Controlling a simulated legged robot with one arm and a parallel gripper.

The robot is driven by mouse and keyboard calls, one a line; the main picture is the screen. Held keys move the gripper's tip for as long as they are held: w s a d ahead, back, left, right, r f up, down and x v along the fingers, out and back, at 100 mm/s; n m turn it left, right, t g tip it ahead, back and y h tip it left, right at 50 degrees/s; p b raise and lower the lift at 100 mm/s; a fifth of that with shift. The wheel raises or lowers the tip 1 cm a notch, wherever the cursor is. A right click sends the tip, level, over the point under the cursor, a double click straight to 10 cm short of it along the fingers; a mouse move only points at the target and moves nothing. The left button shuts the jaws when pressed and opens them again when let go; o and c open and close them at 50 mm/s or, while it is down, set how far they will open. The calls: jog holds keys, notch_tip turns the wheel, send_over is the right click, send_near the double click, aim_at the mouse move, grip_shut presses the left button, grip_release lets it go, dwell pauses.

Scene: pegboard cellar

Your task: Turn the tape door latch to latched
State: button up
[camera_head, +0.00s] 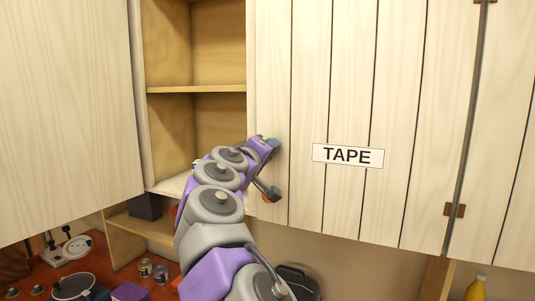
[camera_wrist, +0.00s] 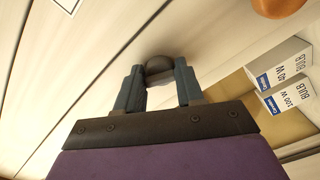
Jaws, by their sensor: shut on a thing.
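The tape door (camera_head: 345,195) is a pale planked panel with a white TAPE label (camera_head: 348,155). My gripper (camera_head: 272,145) is at its left edge in the head view. In the wrist view my gripper (camera_wrist: 158,85) has its two blue-grey fingers closed around a dark rounded piece (camera_wrist: 159,66), which appears to be the latch, against the pale door surface. The fingers and the palm hide most of this piece, so its angle cannot be told. An orange-brown round knob (camera_wrist: 278,6) shows apart from the fingers, at the upper right of the wrist view.
Left of the tape door is an open shelf compartment (camera_head: 195,89). Bulb boxes (camera_wrist: 280,70) stand inside it. Another pale door panel (camera_head: 65,110) fills the far left. Below is a red worktop (camera_head: 95,265) with cans (camera_head: 152,271), a socket strip and a pot.

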jog(key=shift+f, duration=0.1)
dwell(0.7)
jog(key=o, duration=1)
jog(key=shift+w+a, duration=0.15)
jog(key=shift+a, duration=0.2)
